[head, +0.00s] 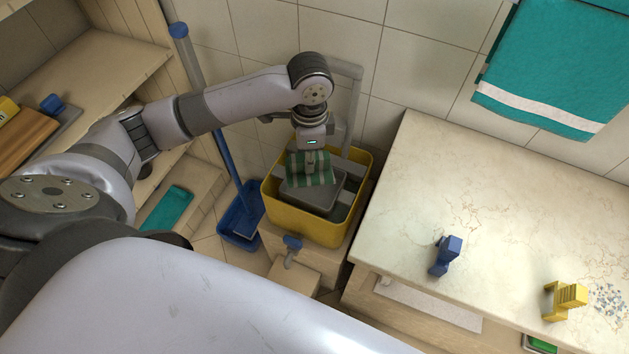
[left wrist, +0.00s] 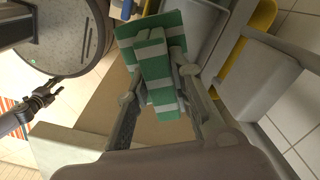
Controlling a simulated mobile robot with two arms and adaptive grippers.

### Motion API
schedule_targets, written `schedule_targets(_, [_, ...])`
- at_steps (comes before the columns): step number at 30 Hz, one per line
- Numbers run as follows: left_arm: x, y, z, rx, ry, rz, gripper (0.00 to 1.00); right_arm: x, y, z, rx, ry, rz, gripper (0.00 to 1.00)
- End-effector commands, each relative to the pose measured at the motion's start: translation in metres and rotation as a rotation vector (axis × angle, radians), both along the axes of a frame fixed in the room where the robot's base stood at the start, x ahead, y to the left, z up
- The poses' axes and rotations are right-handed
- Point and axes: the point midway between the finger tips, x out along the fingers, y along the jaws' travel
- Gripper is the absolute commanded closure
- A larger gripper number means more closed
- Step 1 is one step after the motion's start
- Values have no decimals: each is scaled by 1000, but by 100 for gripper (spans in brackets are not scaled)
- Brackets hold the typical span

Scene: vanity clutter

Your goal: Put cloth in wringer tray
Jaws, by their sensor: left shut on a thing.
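The green cloth with pale stripes (head: 297,168) hangs from my left gripper (head: 311,160), above the grey wringer tray (head: 312,197) in the yellow bucket (head: 302,226). My left gripper is shut on the cloth; the left wrist view shows the folded cloth (left wrist: 153,62) between its fingers. The cloth overlaps the tray in the head view, and I cannot tell whether they touch. My right gripper (left wrist: 42,98) shows small and dark at the left of the left wrist view; its jaw state is unclear.
A blue dustpan (head: 239,225) with a long handle stands left of the bucket. A teal towel (head: 555,65) hangs on the wall.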

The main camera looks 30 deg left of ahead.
Motion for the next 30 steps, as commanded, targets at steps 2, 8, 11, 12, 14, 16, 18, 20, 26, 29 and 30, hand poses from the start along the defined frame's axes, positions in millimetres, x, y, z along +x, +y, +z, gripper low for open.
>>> schedule_targets(2, [17,5,4,-4,0,-135,100,-2,-8,-8,-10,4,-3,60])
schedule_targets(8, [43,14,17,-20,7,-417,100,-6,-14,-16,-16,11,-3,60])
schedule_targets(11, [50,16,21,-26,8,-500,100,-7,-12,-18,-15,11,-2,60])
schedule_targets(12, [51,16,22,-28,8,-521,100,-7,-10,-19,-13,12,-2,60])
schedule_targets(14, [53,17,21,-30,10,-543,100,-7,-6,-19,-7,12,-3,60])
schedule_targets(16, [53,17,13,-30,12,-555,100,-7,-1,-20,-1,11,-3,60])
schedule_targets(18, [52,17,-1,-30,14,-557,100,-7,4,-21,4,11,-3,60])
schedule_targets(20, [52,17,-17,-30,15,-556,100,-7,7,-22,7,12,-1,60])
schedule_targets(26, [51,17,-72,-30,15,-556,100,-7,6,-26,7,11,0,60])
schedule_targets(29, [52,17,-97,-29,14,-555,100,-7,4,-28,5,10,1,60])
schedule_targets(30, [52,17,-106,-29,13,-555,100,-7,3,-29,4,10,0,60])
